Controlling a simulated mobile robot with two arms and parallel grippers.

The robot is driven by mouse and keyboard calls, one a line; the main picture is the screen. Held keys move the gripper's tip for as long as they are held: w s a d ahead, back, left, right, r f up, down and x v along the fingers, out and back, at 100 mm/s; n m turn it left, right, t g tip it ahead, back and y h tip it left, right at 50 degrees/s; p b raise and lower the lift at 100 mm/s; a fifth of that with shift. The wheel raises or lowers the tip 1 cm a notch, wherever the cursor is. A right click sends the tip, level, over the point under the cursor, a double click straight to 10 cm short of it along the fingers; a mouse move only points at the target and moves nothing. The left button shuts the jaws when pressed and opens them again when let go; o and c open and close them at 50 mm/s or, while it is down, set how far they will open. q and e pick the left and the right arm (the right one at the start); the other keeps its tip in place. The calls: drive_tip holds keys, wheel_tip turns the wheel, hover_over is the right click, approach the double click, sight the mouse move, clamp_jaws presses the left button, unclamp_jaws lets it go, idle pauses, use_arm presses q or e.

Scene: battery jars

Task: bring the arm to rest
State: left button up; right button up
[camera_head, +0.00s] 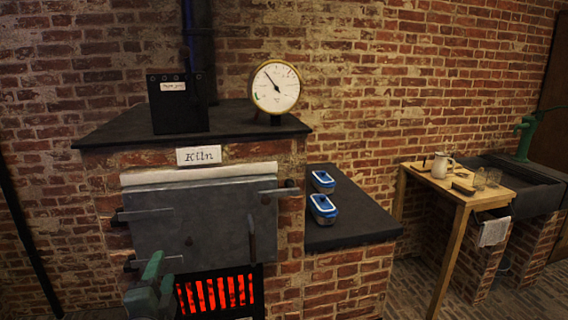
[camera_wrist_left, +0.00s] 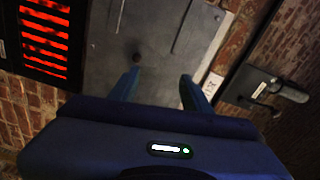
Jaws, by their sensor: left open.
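My left gripper (camera_head: 158,276) is in the lower left of the head view, in front of the kiln's grey metal door (camera_head: 205,222). Its two green fingers are apart with nothing between them. In the left wrist view the gripper (camera_wrist_left: 160,88) shows its fingers spread in front of the grey door (camera_wrist_left: 140,35). I cannot tell how far the fingertips are from the door. My right gripper is in neither view.
A glowing red grate (camera_head: 215,292) sits below the door. The door handle (camera_head: 252,240) hangs at its right. A dark box (camera_head: 178,103) and gauge (camera_head: 275,88) stand on the kiln top. Two blue-and-white containers (camera_head: 323,208) sit on the side ledge (camera_head: 345,225). A wooden table (camera_head: 462,198) stands right.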

use_arm(q)
drive_tip(key=s+d+f+n+g, duration=0.1)
drive_tip(key=s+f+n+g, duration=0.6)
drive_tip(key=s+f, duration=0.75)
drive_tip(key=s+d+f+n+g+h, duration=0.25)
drive_tip(key=s+f+g, duration=0.2)
drive_tip(key=s, duration=0.45)
drive_tip(key=s+d+f+n+g+h, duration=0.1)
drive_tip(key=s+d+f+n+g, duration=0.15)
drive_tip(key=s+f, duration=0.55)
drive_tip(key=s+f+g, duration=0.1)
drive_tip(key=s+f, duration=0.1)
drive_tip(key=f, duration=1.1)
drive_tip(key=s+f, duration=0.2)
drive_tip(key=f, duration=1.1)
drive_tip(key=s+a+f+g, duration=0.1)
drive_tip(key=s+a+f, duration=0.2)
drive_tip(key=s+f, duration=1.1)
drive_tip(key=shift+s+f+g+y, duration=0.3)
drive_tip(key=shift+s+y, duration=0.05)
drive_tip(key=shift+s, duration=0.6)
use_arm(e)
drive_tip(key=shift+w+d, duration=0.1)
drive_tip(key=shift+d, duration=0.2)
use_arm(q)
drive_tip(key=shift+a, duration=0.1)
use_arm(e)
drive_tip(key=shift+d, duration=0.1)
